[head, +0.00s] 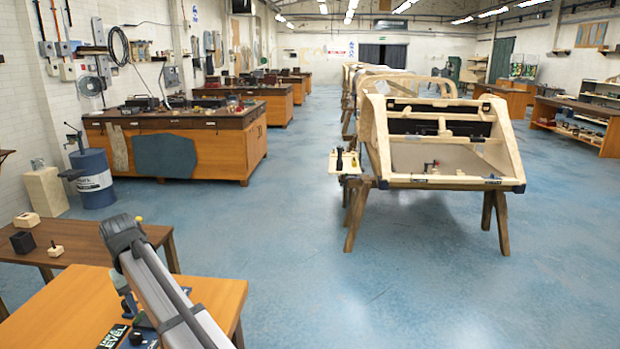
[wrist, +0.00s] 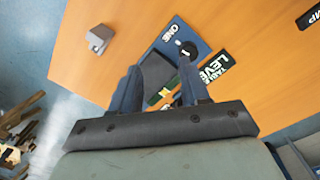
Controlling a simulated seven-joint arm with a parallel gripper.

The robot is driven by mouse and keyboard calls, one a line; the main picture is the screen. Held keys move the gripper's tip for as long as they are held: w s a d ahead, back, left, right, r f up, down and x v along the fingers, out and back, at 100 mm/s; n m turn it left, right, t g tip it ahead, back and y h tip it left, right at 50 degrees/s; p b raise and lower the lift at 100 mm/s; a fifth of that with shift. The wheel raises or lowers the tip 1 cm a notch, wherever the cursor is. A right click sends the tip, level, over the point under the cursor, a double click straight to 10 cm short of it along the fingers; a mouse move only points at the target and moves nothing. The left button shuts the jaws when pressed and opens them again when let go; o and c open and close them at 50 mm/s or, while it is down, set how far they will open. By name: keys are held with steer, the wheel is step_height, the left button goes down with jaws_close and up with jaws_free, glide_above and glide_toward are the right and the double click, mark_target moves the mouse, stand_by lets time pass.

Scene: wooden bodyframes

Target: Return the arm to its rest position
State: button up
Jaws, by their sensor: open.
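My arm (head: 165,285) reaches up from the bottom of the head view, over the orange table (head: 55,305). Its dark end stands at the table's far side; I cannot make out the fingertips there. In the wrist view my gripper (wrist: 159,65) is open, its two blue-grey fingers apart over the orange tabletop (wrist: 130,28). A dark grey block (wrist: 157,72) shows between the fingers, with a green and yellow strip near it. I cannot tell whether the fingers touch the block. A blue plate (wrist: 172,40) marked "ONE" lies just beyond.
A black "TABLE LEVEL" label (wrist: 215,68) and a small grey block (wrist: 99,38) lie on the tabletop. A brown table (head: 85,247) with small blocks stands to the left. A wooden bodyframe (head: 440,140) rests on trestles at right. Blue floor between is clear.

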steer(key=w+d+f+m+h, duration=0.1)
steer(key=d+f, duration=0.4)
steer(key=d, duration=0.4)
steer(key=d+f+m+h, duration=0.1)
steer(key=d+f, duration=0.4)
steer(key=d, duration=0.4)
steer(key=w+d+f+m+h, duration=0.1)
steer(key=d+f+m, duration=0.1)
steer(key=d+f, duration=0.5)
steer(key=s+d+f+m+g, duration=0.15)
steer(key=s+d+f, duration=0.25)
steer(key=d+f, duration=0.7)
steer(key=s+d+f+m+g, duration=0.1)
steer(key=s+d+f+g, duration=0.15)
steer(key=d+f, duration=0.9)
steer(key=s+d+f+m+g+y, duration=0.1)
steer(key=s+d+f, duration=0.4)
steer(key=s, duration=0.4)
steer(key=s+d+f+m+g+y, duration=0.1)
steer(key=s+d+f, duration=0.4)
steer(key=s, duration=0.4)
steer(key=s+d+f+m+g+y, duration=0.1)
steer(key=s+d+f, duration=0.4)
steer(key=s, duration=0.4)
steer(key=shift+d+y, duration=0.25)
steer(key=shift+y, duration=0.05)
steer(key=shift+o, duration=0.4)
steer(key=shift+m, duration=0.25)
